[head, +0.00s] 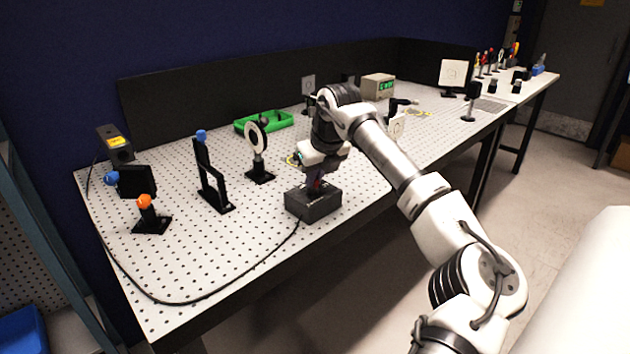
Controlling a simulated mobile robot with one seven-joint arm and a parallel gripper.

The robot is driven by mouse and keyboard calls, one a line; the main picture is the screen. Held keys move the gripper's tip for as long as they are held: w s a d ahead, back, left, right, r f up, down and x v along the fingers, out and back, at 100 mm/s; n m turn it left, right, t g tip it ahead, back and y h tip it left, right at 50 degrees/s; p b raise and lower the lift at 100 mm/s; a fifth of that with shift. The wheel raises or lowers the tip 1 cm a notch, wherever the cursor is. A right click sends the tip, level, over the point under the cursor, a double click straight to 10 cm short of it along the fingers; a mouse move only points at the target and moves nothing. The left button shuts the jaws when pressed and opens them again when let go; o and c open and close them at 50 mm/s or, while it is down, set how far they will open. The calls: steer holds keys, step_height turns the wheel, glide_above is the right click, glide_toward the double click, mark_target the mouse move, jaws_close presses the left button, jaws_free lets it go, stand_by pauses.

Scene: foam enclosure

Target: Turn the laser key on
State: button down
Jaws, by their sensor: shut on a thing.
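The laser control box (312,206) is a small black box near the front edge of the perforated table, with a black cable leaving it. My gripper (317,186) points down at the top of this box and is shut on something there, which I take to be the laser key. The key itself is hidden by the fingers, so its turn angle cannot be told. A black laser-like unit with a yellow label (115,142) stands at the back left corner of the table.
Left of the box stand a round-target post (257,150), a tall black mount with a blue knob (208,175) and an orange-knobbed mount (148,213). A green tray (264,122) and a meter with a green display (378,86) lie behind. The front left tabletop is mostly clear, except for the cable.

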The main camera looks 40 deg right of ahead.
steer(key=m+h+b, duration=0.1)
steer(key=m+b, duration=0.2)
steer(key=m, duration=0.1)
steer(key=shift+w+a+f+m+h+b, duration=0.1)
steer(key=shift+f+m+h+b, duration=0.05)
steer(key=shift+m+h+b, duration=0.2)
steer(key=m+g+h+b, duration=0.1)
steer(key=m+b, duration=0.1)
steer(key=m, duration=0.1)
steer(key=shift+a+m+b, duration=0.1)
steer(key=shift+m+b, duration=0.15)
steer(key=shift+b, duration=0.1)
steer(key=m+b, duration=0.1)
steer(key=m, duration=0.1)
steer(key=m+g+h, duration=0.1)
steer(key=m, duration=0.1)
steer(key=shift+w+a+g+b, duration=0.1)
steer(key=shift+w+g+b, duration=0.05)
steer(key=shift+g+b, duration=0.2)
steer(key=shift+w+r+m+g+h+b, duration=0.15)
steer(key=shift+m+g, duration=0.2)
steer(key=shift+m, duration=0.55)
steer(key=shift+s+r+m+g+h+b, duration=0.15)
steer(key=shift+m+g, duration=0.15)
steer(key=shift+m, duration=0.6)
steer(key=shift+w+f, duration=0.1)
steer(key=c, duration=1.5)
jaws_free()
steer(key=shift+c, duration=0.2)
